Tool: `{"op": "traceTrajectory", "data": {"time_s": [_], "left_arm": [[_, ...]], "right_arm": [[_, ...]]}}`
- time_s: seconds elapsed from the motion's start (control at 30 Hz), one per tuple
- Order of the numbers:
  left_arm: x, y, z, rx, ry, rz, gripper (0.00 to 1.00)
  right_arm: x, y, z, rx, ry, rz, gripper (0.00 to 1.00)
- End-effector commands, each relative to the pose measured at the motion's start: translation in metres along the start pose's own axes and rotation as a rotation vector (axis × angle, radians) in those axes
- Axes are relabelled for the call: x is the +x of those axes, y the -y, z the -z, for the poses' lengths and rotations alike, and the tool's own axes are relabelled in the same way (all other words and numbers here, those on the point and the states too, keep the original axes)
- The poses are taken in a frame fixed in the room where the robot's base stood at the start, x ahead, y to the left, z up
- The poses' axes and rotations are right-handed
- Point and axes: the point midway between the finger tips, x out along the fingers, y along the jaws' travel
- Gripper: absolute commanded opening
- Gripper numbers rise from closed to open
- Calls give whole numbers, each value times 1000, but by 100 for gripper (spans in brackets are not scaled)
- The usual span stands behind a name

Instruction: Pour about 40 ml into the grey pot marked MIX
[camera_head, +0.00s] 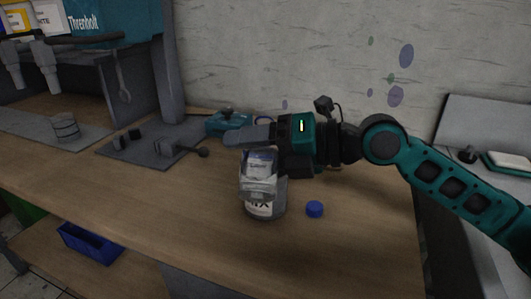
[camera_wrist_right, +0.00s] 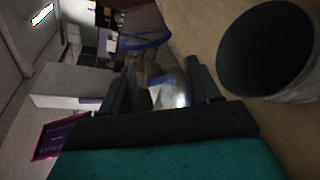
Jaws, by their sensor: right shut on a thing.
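My right gripper (camera_head: 250,138) is shut on a clear bottle (camera_head: 259,163) with a pale and blue label. The bottle also shows between the fingers in the right wrist view (camera_wrist_right: 166,92). The grey pot marked MIX (camera_head: 265,209) stands upright on the bench, below the gripper. The bottle overlaps the pot's upper part in the head view; whether they touch I cannot tell. In the right wrist view the pot's open mouth (camera_wrist_right: 265,48) lies to the right of the fingers, with a dark inside. No falling stream is clear. My left gripper is not in view.
A blue cap (camera_head: 314,209) lies on the bench right of the pot. A teal device (camera_head: 227,123) sits behind. A dark mat (camera_head: 150,150) with small tools and a ribbed grey cup (camera_head: 65,128) are at left. The bench front is clear.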

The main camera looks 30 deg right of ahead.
Motion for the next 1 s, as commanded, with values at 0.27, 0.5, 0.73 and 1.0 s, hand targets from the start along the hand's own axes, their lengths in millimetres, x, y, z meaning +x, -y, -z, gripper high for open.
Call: {"op": "traceTrajectory", "data": {"time_s": [0.27, 0.5, 0.73, 1.0], "left_arm": [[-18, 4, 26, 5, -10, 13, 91], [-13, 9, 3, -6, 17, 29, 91], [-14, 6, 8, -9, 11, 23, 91], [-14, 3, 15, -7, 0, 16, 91]], "right_arm": [[-1, -3, 2, 155, -40, -1, 27], [1, 5, 12, 295, -78, -1, 27], [1, 4, 13, 325, -86, -2, 27], [0, 2, 11, 361, -96, -1, 27]]}}
